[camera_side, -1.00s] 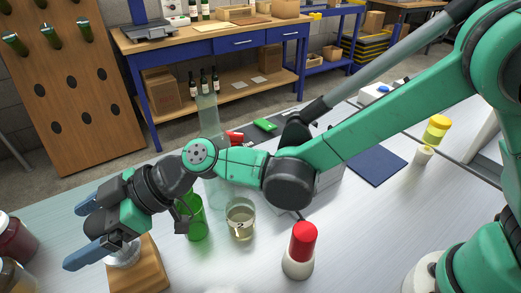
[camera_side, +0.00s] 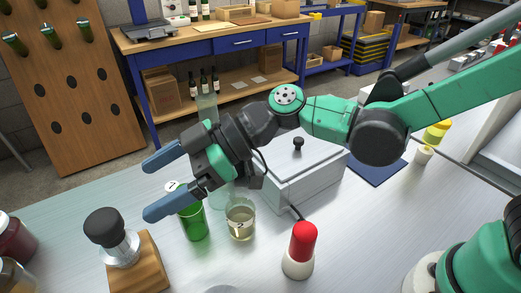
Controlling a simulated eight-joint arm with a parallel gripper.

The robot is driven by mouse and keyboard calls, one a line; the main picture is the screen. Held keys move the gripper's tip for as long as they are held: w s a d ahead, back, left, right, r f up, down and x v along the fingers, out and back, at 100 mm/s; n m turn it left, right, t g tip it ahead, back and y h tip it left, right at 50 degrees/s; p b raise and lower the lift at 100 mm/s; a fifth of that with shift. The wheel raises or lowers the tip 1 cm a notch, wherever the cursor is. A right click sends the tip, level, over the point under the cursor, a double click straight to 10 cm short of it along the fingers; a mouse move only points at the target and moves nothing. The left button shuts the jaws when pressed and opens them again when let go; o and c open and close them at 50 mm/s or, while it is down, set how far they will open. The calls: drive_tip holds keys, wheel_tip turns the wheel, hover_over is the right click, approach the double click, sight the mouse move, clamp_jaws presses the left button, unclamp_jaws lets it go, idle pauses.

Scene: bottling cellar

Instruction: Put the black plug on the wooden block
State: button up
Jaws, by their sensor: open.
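The black plug (camera_side: 104,227) has a wide black top above a clear, glassy lower part. It stands upright on the wooden block (camera_side: 150,265) at the lower left. My gripper (camera_side: 160,183) is open and empty, with its two blue fingers spread. It is above and to the right of the plug, clear of it, and points left. The exact contact between the plug's foot and the block is hard to make out.
A green glass (camera_side: 194,222) and a beaker (camera_side: 240,220) stand right of the block. A red-capped white bottle (camera_side: 300,252) is at the front. A grey box (camera_side: 305,175) with a black knob sits behind. Jars (camera_side: 16,238) stand at the left edge.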

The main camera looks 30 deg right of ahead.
drive_tip(key=s+d+f+m+t+h, duration=0.1)
drive_tip(key=d+m+h, duration=0.5)
drive_tip(key=d, duration=0.8)
drive_tip(key=s+d+f+m+t+h, duration=0.1)
drive_tip(key=d+m+h, duration=0.6)
drive_tip(key=d, duration=0.7)
drive_tip(key=shift+s+f+m+t, duration=0.4)
drive_tip(key=shift+s+m+t, duration=0.35)
drive_tip(key=shift+m+t, duration=0.4)
